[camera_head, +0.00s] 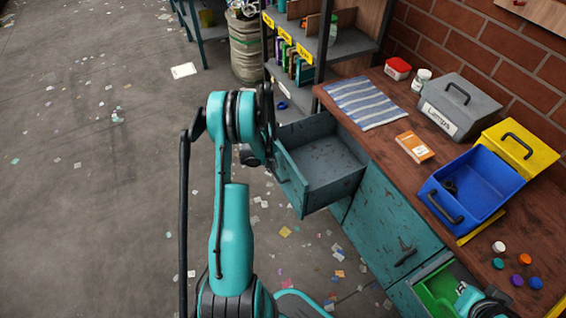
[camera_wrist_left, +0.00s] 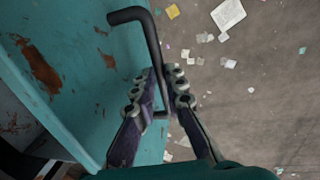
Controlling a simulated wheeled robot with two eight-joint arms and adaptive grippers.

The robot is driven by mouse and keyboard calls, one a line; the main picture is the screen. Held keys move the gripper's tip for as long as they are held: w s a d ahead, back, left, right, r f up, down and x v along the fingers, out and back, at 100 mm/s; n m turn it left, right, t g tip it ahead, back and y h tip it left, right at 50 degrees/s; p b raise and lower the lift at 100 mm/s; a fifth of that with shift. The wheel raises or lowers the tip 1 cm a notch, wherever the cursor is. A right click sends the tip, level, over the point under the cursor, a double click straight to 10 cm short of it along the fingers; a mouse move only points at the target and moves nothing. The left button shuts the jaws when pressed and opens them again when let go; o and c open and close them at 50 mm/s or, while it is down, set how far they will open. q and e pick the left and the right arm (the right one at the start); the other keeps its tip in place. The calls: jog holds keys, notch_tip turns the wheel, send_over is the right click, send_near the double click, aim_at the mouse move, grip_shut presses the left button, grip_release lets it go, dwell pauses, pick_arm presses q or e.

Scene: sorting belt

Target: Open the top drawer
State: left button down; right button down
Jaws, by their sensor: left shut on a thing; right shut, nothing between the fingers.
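The top drawer (camera_head: 322,172) of the teal cabinet stands pulled out, its grey inside visible and empty. My left gripper (camera_head: 270,160) is at the drawer's front, mostly hidden behind my own arm in the head view. In the left wrist view, the drawer front (camera_wrist_left: 75,60) is teal with rust patches and carries a dark bent bar handle (camera_wrist_left: 150,35). The fingers of my left gripper (camera_wrist_left: 162,90) are shut on this handle. Only a small part of my right arm shows at the bottom right corner; its fingers are not visible.
The wooden worktop (camera_head: 380,130) holds a striped cloth (camera_head: 364,102), a grey box (camera_head: 458,107), a blue bin (camera_head: 463,188) and coloured caps. A lower drawer with a green bin (camera_head: 440,288) is partly open. Shelves stand behind; the floor at left is open, with paper scraps.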

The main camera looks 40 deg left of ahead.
pick_arm(q)
jog(key=shift+s+a, duration=0.2)
jog(key=shift+s, duration=0.4)
jog(key=c, duration=1.6)
grip_release()
jog(key=shift+o, duration=0.2)
notch_tip(320, 180, up, 12)
jog(key=s, duration=0.2)
jog(key=shift+a, duration=0.45)
jog(key=shift+f, duration=0.1)
